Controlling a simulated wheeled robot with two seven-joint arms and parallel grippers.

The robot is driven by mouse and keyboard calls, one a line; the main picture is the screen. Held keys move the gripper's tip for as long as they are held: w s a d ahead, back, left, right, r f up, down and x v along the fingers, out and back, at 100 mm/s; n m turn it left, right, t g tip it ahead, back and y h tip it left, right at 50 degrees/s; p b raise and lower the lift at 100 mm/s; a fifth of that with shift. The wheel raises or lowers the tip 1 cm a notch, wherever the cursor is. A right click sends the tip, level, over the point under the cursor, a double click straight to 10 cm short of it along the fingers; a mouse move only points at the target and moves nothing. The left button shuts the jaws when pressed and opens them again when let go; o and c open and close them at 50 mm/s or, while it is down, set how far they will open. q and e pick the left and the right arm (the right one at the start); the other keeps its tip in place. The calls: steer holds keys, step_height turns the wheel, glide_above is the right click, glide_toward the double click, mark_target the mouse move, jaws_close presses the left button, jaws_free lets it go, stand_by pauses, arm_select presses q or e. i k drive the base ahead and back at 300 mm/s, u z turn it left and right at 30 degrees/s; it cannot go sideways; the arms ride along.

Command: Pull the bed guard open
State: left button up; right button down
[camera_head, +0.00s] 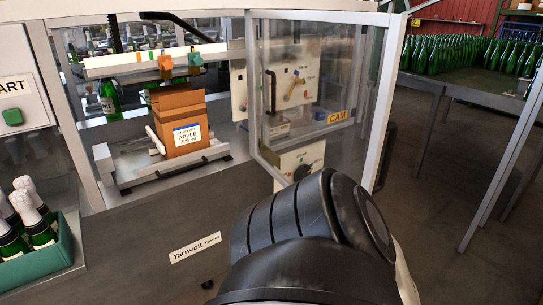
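The bed guard, a clear panel in a grey metal frame (254,100), stands at the right of the machine's front opening. Its panel is at an angle to the front, and the bay to its left is uncovered. A black upright handle (271,92) shows at its left side. A dark arm link of mine covers the lower middle of the view, below and in front of the guard. Neither gripper can be seen, so I cannot tell whether one touches the handle.
A cardboard apple box (180,120) stands on the metal bed (140,164) in the bay. A green crate (45,262) of foil-topped bottles is at the lower left. A table of green bottles (450,90) stands at right.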

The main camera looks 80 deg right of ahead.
mark_target(395, 23)
steer(key=u, duration=1.55)
steer(key=i, duration=0.15)
steer(key=z, duration=3.75)
